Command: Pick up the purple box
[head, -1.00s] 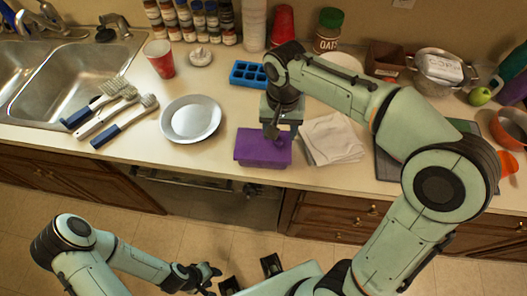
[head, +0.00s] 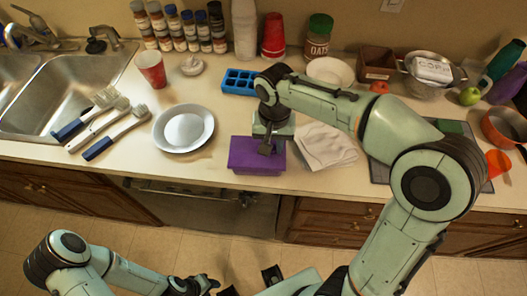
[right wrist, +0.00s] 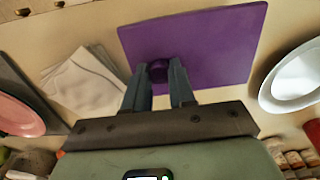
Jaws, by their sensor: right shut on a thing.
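The purple box (head: 240,154) sits at the counter's front edge in the head view, between the plate and the folded cloth. Its flat purple top with a round knob shows in the right wrist view (right wrist: 215,45). My right gripper (head: 269,148) is above the box, fingers pointing down. In the right wrist view its two fingers (right wrist: 159,80) are shut on the knob, one on each side. The box seems to rest on the counter; its underside is hidden. My left gripper (head: 205,284) is low, in front of the counter, away from the box, and too small to read.
A white plate (head: 183,128) lies left of the box and a folded cloth (head: 326,147) close on its right. A blue ice tray (head: 239,82) is behind. Brushes (head: 118,133) lie near the sink (head: 60,98). Jars, a colander (head: 428,85) and a pan (head: 505,127) line the back and right.

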